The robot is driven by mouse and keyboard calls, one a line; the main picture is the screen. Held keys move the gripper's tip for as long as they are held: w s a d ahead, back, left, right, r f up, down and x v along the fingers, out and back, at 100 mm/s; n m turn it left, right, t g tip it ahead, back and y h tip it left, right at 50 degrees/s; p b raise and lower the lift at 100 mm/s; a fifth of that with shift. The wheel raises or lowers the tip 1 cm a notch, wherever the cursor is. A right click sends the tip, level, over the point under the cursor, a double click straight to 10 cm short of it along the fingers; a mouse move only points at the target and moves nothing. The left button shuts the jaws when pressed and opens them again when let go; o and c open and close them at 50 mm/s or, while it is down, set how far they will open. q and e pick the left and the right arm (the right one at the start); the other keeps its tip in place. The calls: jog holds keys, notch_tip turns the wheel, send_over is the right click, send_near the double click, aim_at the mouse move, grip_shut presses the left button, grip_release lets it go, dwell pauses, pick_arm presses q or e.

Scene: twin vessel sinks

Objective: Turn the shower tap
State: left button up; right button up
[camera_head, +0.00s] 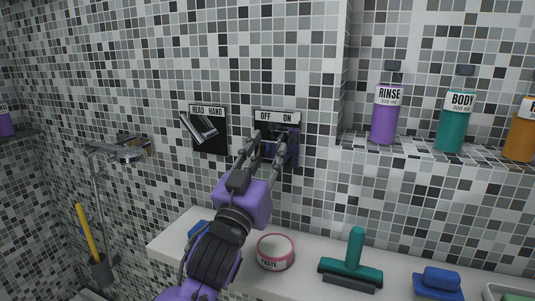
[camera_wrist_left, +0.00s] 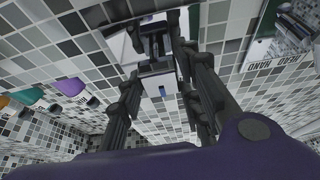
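The shower tap is a dark wall plate with a white OFF / ON label (camera_head: 277,117). My left gripper (camera_head: 267,140) is right in front of it and hides most of its handle. In the left wrist view my left gripper's fingers (camera_wrist_left: 157,40) are spread to either side of a metallic handle part (camera_wrist_left: 158,80), with gaps beside it. Firm contact cannot be made out. A second plate, labelled HEAD / HAND (camera_head: 208,110), has a silver lever and sits to the left. My right gripper is out of view.
A white ledge below holds a pink-rimmed paste tin (camera_head: 275,252), a teal squeegee (camera_head: 354,262) and a blue sponge (camera_head: 441,279). Purple RINSE (camera_head: 386,115) and teal BODY (camera_head: 455,118) bottles stand on a tiled shelf at right. A metal wall fitting (camera_head: 130,149) is at left.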

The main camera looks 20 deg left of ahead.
pick_arm(q)
jog(key=c, duration=0.4)
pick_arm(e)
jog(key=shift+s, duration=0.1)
pick_arm(q)
jog(key=shift+o, duration=0.2)
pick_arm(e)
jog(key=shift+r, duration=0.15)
